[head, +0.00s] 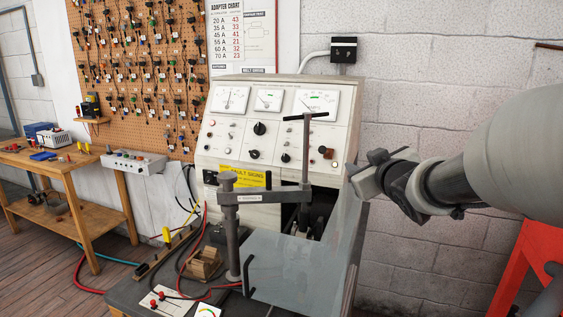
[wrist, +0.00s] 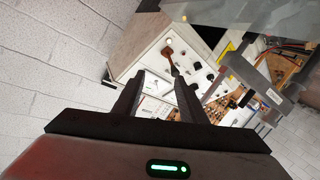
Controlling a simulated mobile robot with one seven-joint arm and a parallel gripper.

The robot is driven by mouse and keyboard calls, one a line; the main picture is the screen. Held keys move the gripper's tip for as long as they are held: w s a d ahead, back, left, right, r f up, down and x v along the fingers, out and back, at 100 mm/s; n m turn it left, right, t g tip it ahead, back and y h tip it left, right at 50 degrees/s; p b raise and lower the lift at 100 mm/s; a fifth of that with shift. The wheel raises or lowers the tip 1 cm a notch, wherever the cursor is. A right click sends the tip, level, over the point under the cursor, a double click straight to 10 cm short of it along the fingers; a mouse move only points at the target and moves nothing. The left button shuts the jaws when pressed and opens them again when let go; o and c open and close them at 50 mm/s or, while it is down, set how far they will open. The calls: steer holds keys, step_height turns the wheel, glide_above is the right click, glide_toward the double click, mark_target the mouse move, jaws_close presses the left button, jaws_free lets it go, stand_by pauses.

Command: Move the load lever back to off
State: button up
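A small brown-red handle (head: 326,152), which looks like the load lever, sits low on the right of the sloped test bench panel (head: 240,140). In the wrist view the handle (wrist: 168,50) shows beyond the fingertips, with a dark arm running from it. I cannot read its label or tell its setting. My gripper (head: 364,166) is right of the panel, apart from the handle. In the wrist view my gripper (wrist: 160,77) has its two fingers spread with nothing between them.
A clamp post with a T-handle (head: 306,118) stands in front of the panel. A clear guard (head: 300,270) is below my gripper. A wooden bench (head: 60,160) stands at left, and a red frame (head: 520,262) at lower right. Bare wall lies behind my arm.

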mark_target(325, 152)
steer(key=w+a+f+n+y, duration=0.1)
steer(key=w+a, duration=0.3)
steer(key=w, duration=0.6)
steer(key=w+a+f+n+t+y, duration=0.1)
steer(key=w+a+n+y, duration=0.1)
steer(key=w, duration=0.9)
steer(key=shift+a+f+n+t+y+b, duration=0.3)
steer(key=shift+a+n+y+b, duration=0.1)
steer(key=shift+a+y, duration=0.55)
jaws_close()
